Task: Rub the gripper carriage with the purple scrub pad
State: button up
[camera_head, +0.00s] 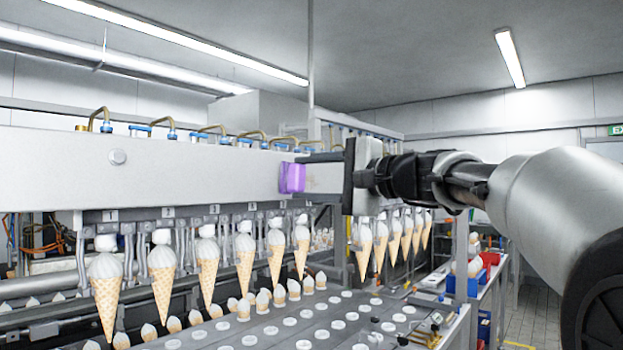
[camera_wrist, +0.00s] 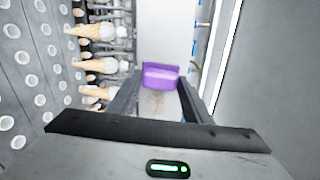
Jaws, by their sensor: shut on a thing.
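The gripper carriage (camera_head: 190,165) is a long white beam across the left and middle of the head view, with cone grippers hanging below. It also shows as a pale strip in the wrist view (camera_wrist: 165,25). My gripper (camera_head: 300,172) is shut on the purple scrub pad (camera_head: 291,178) at the carriage's front face. In the wrist view the pad (camera_wrist: 160,77) sits between my fingertips.
Several ice cream cones (camera_head: 161,268) hang in a row under the carriage, close below my gripper. A tray with round holes (camera_head: 270,330) lies beneath. Brass and blue fittings (camera_head: 168,128) line the carriage top. Red and blue bins (camera_head: 489,258) stand at right.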

jog(key=shift+w+a, duration=0.45)
jog(key=shift+a, duration=0.15)
